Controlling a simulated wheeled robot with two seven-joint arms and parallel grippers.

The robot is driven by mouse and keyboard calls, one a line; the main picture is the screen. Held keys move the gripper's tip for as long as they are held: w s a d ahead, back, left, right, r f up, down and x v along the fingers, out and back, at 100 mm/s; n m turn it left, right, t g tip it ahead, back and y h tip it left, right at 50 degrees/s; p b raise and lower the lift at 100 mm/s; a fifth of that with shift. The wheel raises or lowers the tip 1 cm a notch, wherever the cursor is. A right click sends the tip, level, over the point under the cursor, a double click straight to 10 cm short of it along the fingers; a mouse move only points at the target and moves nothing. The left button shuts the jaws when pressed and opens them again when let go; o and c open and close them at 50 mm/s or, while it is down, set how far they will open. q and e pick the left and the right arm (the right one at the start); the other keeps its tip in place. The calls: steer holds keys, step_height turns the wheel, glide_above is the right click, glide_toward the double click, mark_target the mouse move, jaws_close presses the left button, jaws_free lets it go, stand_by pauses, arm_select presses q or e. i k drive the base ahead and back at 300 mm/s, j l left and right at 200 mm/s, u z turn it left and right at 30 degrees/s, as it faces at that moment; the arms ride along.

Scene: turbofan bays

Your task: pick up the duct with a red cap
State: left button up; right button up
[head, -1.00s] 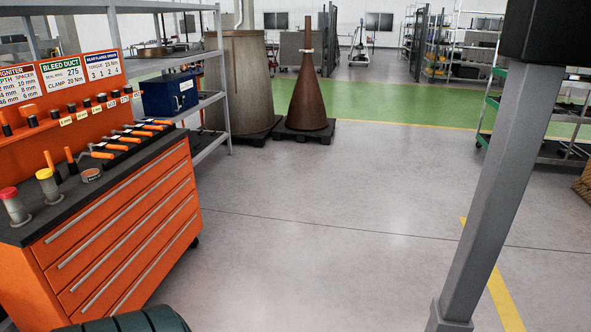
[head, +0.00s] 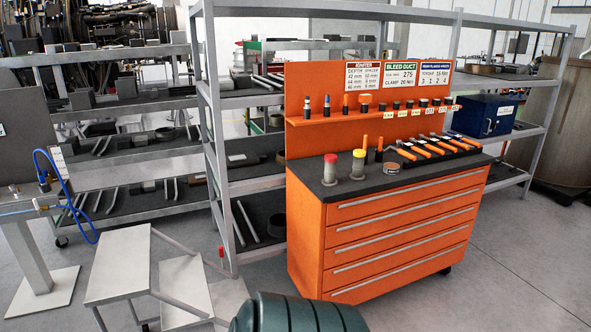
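The duct with a red cap (head: 330,170) is a short grey cylinder on a round base. It stands upright at the left front of the dark top of an orange tool cabinet (head: 390,240). A similar grey duct with a yellow cap (head: 358,165) stands just to its right. Neither of my grippers is in the head view, and nothing is touching the ducts.
A small round tin (head: 391,168) and a rack of orange-handled tools (head: 430,148) share the cabinet top. A grey step stand (head: 118,265) is on the floor at left. Shelving (head: 222,160) stands behind. Floor right of the cabinet is clear.

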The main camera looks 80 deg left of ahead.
mark_target(330, 180)
steer(key=u, duration=2.55)
steer(key=i+z, duration=0.1)
steer(key=i, duration=0.35)
steer(key=i+j+z, duration=0.1)
steer(key=i, duration=0.4)
steer(key=i+j, duration=0.2)
steer(key=i, duration=0.25)
steer(key=i+j+z, duration=0.15)
steer(key=i, duration=0.3)
steer(key=i+j+z, duration=0.1)
steer(key=i, duration=0.35)
steer(key=j, duration=0.1)
